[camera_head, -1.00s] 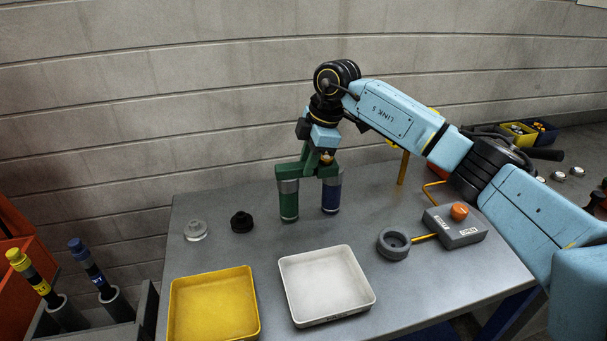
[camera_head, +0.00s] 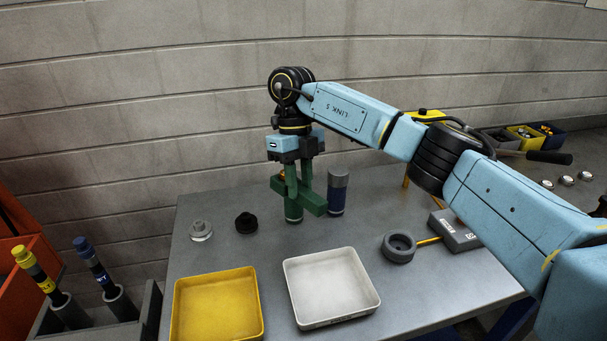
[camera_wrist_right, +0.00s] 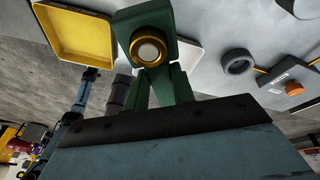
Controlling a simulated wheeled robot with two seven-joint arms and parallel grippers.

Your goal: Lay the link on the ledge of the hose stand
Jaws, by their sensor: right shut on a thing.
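The link is a dark green bar (camera_head: 318,205) held slantwise above the table; in the right wrist view its near end (camera_wrist_right: 127,24) shows a round brass-and-white boss. My right gripper (camera_head: 299,188) points down, with its green fingers shut on the link. My left gripper is not in view.
A yellow tray (camera_head: 257,312) and a white tray (camera_head: 374,300) lie at the front. A clear knob (camera_head: 201,231), a black knob (camera_head: 245,223), a grey ring (camera_head: 398,248) and a button box (camera_head: 455,232) sit on the table (camera_head: 265,256). A wall stands behind.

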